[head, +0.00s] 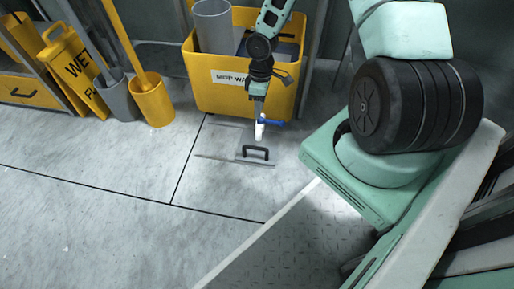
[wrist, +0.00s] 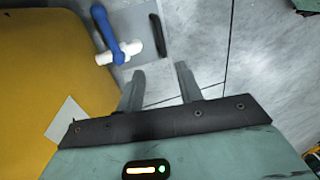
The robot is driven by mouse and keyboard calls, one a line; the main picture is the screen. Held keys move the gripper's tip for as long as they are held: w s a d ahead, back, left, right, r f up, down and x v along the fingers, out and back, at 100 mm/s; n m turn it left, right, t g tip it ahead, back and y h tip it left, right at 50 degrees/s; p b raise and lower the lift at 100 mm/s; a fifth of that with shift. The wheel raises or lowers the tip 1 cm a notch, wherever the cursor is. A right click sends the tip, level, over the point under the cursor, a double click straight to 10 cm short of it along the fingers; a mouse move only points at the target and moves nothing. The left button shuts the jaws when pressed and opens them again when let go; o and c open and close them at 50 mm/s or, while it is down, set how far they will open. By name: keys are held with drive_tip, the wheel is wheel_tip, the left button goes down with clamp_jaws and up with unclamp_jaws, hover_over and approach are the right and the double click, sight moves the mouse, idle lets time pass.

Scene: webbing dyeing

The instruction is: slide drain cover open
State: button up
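The drain cover (head: 246,146) is a flat grey plate in the floor, in front of the yellow mop bin. A black bar handle (head: 256,153) stands on it. My gripper (head: 259,106) hangs above the floor, between the bin and the handle. In the wrist view its two fingers (wrist: 161,76) are apart with nothing between them. The handle lies beyond the fingertips, not touched.
The yellow mop bin (head: 225,104) stands right behind. A yellow wet-floor sign (head: 76,68) and buckets (head: 152,105) stand left. Floor at front left is clear.

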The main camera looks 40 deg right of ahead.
drive_tip(key=a+f+b, duration=0.1)
drive_tip(key=f+b, duration=0.2)
drive_tip(key=f, duration=0.2)
drive_tip(key=s+f+b, duration=0.1)
drive_tip(key=f+b, duration=0.3)
drive_tip(key=f, duration=0.2)
drive_tip(key=s+a+f+b, duration=0.1)
drive_tip(key=f+b, duration=0.2)
drive_tip(key=f, duration=0.2)
drive_tip(key=shift+a+f+b, duration=0.2)
drive_tip(key=shift+a+b, duration=0.1)
drive_tip(key=shift+b, duration=0.05)
clamp_jaws()
